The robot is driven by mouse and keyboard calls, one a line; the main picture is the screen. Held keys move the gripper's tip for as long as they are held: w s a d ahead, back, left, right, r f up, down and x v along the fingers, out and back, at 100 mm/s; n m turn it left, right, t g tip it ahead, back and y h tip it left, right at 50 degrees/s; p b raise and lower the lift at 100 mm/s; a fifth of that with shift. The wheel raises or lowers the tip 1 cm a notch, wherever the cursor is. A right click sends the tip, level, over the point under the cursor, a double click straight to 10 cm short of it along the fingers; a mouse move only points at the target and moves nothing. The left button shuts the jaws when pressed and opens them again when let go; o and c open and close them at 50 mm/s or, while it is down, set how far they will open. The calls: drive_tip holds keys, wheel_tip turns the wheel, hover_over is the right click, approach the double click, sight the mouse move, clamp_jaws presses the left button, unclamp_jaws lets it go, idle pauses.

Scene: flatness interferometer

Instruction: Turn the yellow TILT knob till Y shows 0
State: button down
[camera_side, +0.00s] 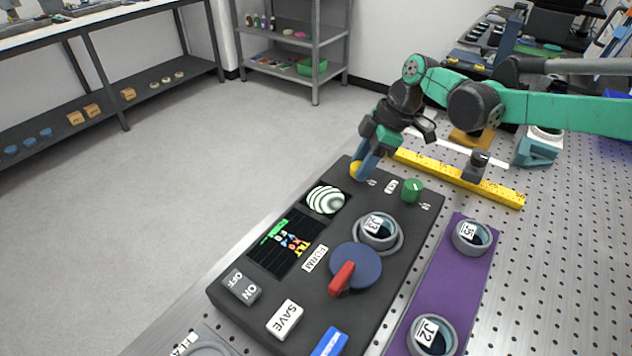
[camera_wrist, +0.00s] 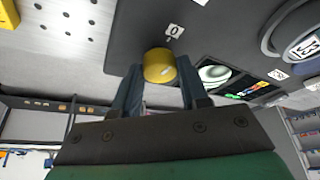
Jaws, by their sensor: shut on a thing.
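The yellow TILT knob (camera_wrist: 159,66) is on the dark instrument panel (camera_side: 388,289), near its far end. My gripper (camera_wrist: 160,84) is shut on the knob, with one blue finger on each side of it in the wrist view. In the side view my gripper (camera_side: 363,170) comes down on the knob (camera_side: 355,168) and partly hides it. The display (camera_side: 286,242) shows coloured text, too small to read for the Y value. Above it a round window (camera_side: 326,199) shows curved black and white fringes.
A green knob (camera_side: 413,190) stands right of the yellow one. A yellow ruler (camera_side: 455,177) lies behind the panel. The panel also carries a J3 part (camera_side: 379,229), a blue dial with a red handle (camera_side: 343,278) and switches. A purple tray (camera_side: 455,262) holds round parts.

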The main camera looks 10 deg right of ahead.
sight(370, 185)
drive_tip(key=m+t, duration=0.1)
drive_tip(key=m, duration=0.1)
drive_tip(key=m+t+h, duration=0.1)
drive_tip(key=m, duration=0.2)
drive_tip(key=shift+s, duration=0.2)
drive_tip(key=m+t+h, duration=0.1)
drive_tip(key=m, duration=0.4)
drive_tip(key=shift+a, duration=0.15)
drive_tip(key=shift+m+h, duration=0.3)
drive_tip(key=shift+m, duration=0.2)
drive_tip(key=shift+c, duration=2.3)
unclamp_jaws()
drive_tip(key=shift+r, duration=0.15)
drive_tip(key=shift+v, duration=2.75)
drive_tip(key=shift+s, duration=0.15)
